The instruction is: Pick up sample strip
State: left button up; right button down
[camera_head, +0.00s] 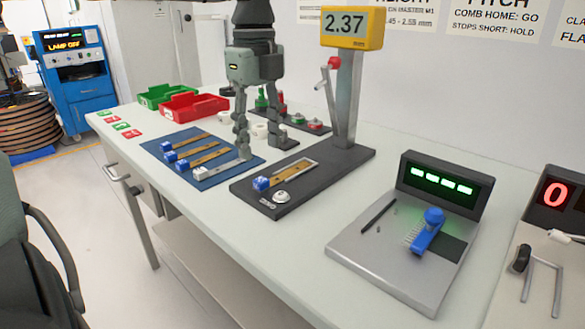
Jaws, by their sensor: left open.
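A blue mat (216,183) holds several sample strips, tan bars with blue blocks on their left ends; one is the middle strip (204,149). The nearest piece on the mat (215,172) looks pale grey. Another sample strip (280,176) with a blue end lies on the dark base of the gauge stand. My left gripper (262,148) points down, open, with nothing seen between its fingers. Its left finger is by the mat's right edge, near the strip ends. Its right finger is behind the gauge base. Contact cannot be told. My right gripper is out of view.
The gauge post (346,100) with a yellow 2.37 display (351,27) stands right of my gripper. Green (163,96) and red (192,106) bins stand at the back left. A grey station (380,250) with a blue-handled tool is at right. The table's front strip is clear.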

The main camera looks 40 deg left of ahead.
aim_at(261, 180)
pick_arm(q)
jog(key=shift+f, duration=0.5)
jog(key=f, duration=0.5)
jog(key=shift+a+f+p, duration=0.2)
jog(key=shift+f+p, duration=0.05)
jog(key=shift+p, duration=0.15)
jog(key=shift+f, duration=0.5)
grip_shut()
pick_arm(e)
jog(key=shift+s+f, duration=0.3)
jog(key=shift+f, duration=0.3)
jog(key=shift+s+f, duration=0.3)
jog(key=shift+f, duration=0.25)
pick_arm(q)
jog(key=shift+r, duration=0.1)
